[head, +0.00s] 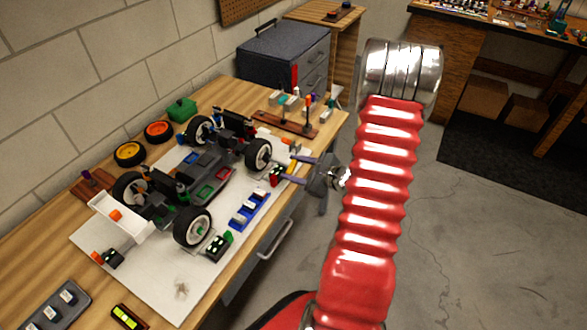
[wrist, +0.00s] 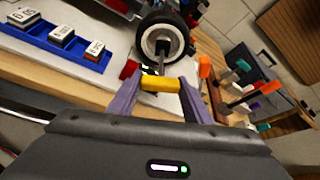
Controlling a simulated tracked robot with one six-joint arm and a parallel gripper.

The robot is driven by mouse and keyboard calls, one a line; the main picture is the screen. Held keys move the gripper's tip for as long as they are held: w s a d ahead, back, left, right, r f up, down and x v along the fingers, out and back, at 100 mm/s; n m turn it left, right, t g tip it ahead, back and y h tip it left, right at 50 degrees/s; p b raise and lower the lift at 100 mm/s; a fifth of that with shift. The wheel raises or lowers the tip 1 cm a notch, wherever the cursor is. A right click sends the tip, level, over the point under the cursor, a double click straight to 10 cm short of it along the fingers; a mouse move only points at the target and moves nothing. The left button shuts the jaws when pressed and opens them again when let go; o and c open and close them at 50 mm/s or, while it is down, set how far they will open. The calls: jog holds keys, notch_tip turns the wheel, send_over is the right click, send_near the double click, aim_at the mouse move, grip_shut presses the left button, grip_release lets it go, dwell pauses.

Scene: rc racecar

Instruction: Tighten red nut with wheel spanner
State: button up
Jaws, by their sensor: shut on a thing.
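My gripper (wrist: 160,85) is shut on the wheel spanner (wrist: 161,84), around its yellow handle. The spanner's dark shaft points away from me toward the hub of a black-tyred, white-rimmed wheel (wrist: 147,38) on the race car. The shaft end overlaps the hub's lower part in the wrist view; I cannot tell whether it touches. The red nut cannot be made out; the hub is small and partly covered. In the head view my gripper (head: 291,169) is at the right side of the car (head: 208,178), close to its far right wheel (head: 259,155).
A blue holder with labelled blocks (head: 249,211) lies on the white mat by the car. A wooden rack with coloured-handled tools (head: 286,124) stands beyond my gripper. Two loose wheels (head: 129,153) and a green box (head: 181,109) lie along the wall side.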

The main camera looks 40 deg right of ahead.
jog(key=shift+m+y, duration=0.3)
jog(key=shift+m, duration=0.3)
dwell(0.3)
jog(key=shift+g, duration=0.3)
jog(key=shift+d+m+g+y, duration=0.1)
jog(key=shift+m+g+y, duration=0.2)
jog(key=shift+m+y, duration=0.7)
dwell(0.5)
jog(key=shift+m, duration=0.3)
jog(key=shift+h, duration=0.3)
jog(key=shift+s, duration=0.15)
jog(key=shift+s+d, duration=0.35)
jog(key=shift+s, duration=0.55)
jog(key=shift+s+d, duration=0.3)
jog(key=shift+s, duration=0.6)
